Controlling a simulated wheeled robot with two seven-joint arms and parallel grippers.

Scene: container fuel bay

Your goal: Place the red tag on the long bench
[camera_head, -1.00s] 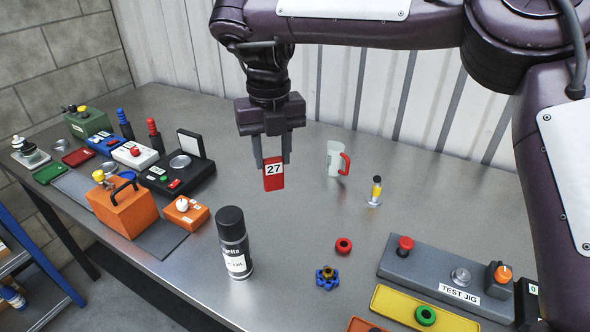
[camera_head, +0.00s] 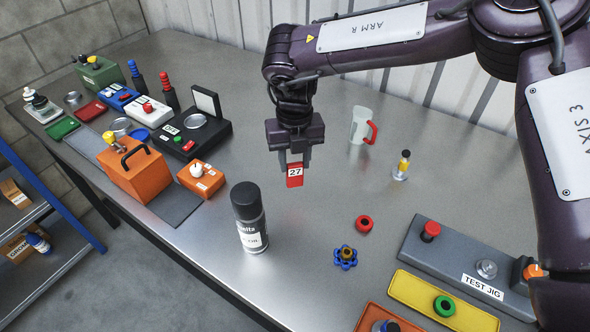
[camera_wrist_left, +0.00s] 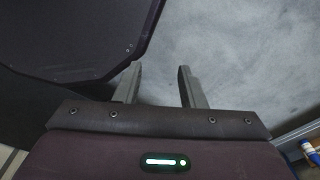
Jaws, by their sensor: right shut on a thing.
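The red tag (camera_head: 295,181) carries a white label marked 27 and hangs upright in my right gripper (camera_head: 294,164), which is shut on its upper part. In the head view the tag is over the middle of the long bench (camera_head: 300,215), close to its metal top. I cannot tell if its lower edge touches the surface. My left gripper (camera_wrist_left: 157,85) shows only in the left wrist view. Its two fingers are apart with nothing between them, above a grey floor.
A black spray can (camera_head: 250,218) stands in front of the tag. A clear mug (camera_head: 360,125) with red handle and a small yellow-black plunger (camera_head: 402,165) stand to the right. A red ring (camera_head: 364,224) and blue valve wheel (camera_head: 345,257) lie nearer. Black box (camera_head: 212,139) is left; bench around the tag is bare.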

